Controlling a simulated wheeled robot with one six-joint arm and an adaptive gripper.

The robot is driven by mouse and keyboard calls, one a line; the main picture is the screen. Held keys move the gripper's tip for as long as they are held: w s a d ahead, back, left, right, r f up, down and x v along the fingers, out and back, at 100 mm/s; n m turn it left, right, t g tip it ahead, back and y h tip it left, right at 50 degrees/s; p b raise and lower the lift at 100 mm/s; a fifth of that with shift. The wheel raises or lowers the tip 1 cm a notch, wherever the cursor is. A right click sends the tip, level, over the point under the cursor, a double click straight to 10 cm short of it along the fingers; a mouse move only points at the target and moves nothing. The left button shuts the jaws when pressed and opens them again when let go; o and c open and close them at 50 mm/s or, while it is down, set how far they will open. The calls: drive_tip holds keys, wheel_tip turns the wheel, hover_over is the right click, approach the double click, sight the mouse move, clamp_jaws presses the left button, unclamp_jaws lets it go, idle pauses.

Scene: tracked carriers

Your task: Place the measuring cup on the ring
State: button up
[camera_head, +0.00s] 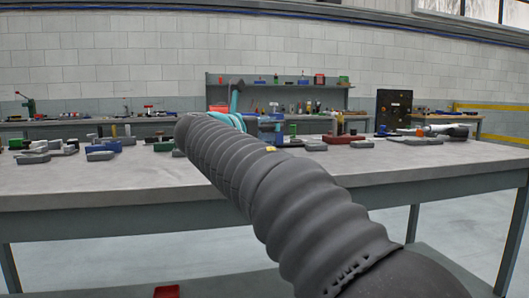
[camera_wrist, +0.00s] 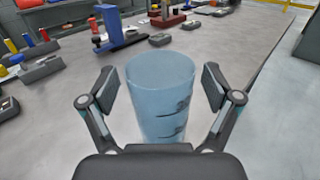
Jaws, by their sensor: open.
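A translucent blue measuring cup (camera_wrist: 162,100) with dark markings stands upright in the middle of the wrist view. My gripper (camera_wrist: 160,88) is open, with one finger to the left of the cup and one to the right. A small gap shows between each fingertip and the cup wall. The cup's lower end is hidden behind my gripper's body. In the head view my arm covers the cup and most of my gripper. I cannot make out the ring in either view.
The grey table (camera_head: 80,190) holds several small carriers and blocks. A blue fixture (camera_wrist: 115,28) stands beyond the cup, with a red fixture (camera_wrist: 167,14) farther back. Grey blocks (camera_wrist: 42,68) lie to the left.

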drive_tip(key=shift+w, duration=0.1)
drive_tip(key=c, duration=1.6)
drive_tip(key=shift+r, duration=0.15)
